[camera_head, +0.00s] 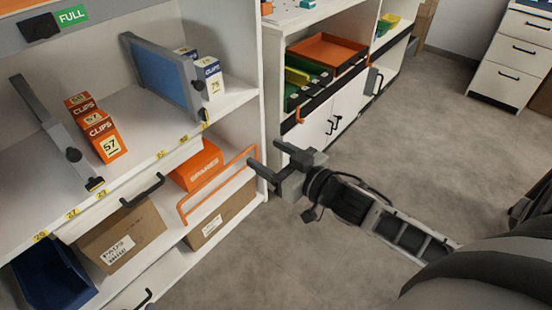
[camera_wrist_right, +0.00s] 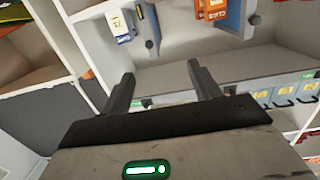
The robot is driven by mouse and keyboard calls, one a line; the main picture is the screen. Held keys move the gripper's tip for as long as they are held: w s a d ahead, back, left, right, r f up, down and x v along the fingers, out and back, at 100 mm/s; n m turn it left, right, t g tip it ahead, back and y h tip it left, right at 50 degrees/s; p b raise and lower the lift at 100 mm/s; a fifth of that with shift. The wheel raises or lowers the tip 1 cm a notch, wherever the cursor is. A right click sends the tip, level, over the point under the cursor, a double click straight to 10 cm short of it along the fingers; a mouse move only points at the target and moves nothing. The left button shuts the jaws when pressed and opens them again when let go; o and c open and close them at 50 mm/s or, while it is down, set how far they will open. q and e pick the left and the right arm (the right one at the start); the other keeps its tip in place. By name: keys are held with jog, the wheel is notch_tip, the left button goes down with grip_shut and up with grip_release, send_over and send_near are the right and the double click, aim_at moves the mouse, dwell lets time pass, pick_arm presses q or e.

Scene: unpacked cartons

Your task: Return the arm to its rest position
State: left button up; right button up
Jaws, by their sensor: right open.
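My right gripper (camera_head: 268,165) is in the middle of the head view, in front of the right end of the white shelf unit. It is open and empty, and its two fingers point left toward the shelf. In the right wrist view the two fingers (camera_wrist_right: 158,88) stand apart with nothing between them. My right arm reaches in from the lower right. My left gripper is not in view.
The shelf (camera_head: 135,105) holds orange CLIPS boxes (camera_head: 103,138), white and blue boxes (camera_head: 211,78) and a blue-grey divider (camera_head: 165,75). Below are an orange SPARES box (camera_head: 195,165), cartons (camera_head: 120,240) and an orange wire frame (camera_head: 215,185). Grey floor (camera_head: 400,120) is open at right.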

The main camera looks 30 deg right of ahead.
dwell(0.4)
pick_arm(q)
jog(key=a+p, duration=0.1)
jog(key=p, duration=0.1)
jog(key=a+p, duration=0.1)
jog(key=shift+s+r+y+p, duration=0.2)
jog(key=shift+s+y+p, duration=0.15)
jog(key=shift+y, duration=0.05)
pick_arm(e)
jog(key=s+a+f+g, duration=0.3)
jog(key=s+a+f, duration=0.1)
jog(key=s, duration=0.3)
jog(key=s+a+f+m+g+h, duration=0.1)
jog(key=s+a+f+g, duration=0.1)
jog(key=s+a+f, duration=0.2)
jog(key=s+a, duration=0.1)
jog(key=s, duration=0.2)
jog(key=shift+s+f+g+h, duration=0.3)
jog(key=shift+g, duration=0.1)
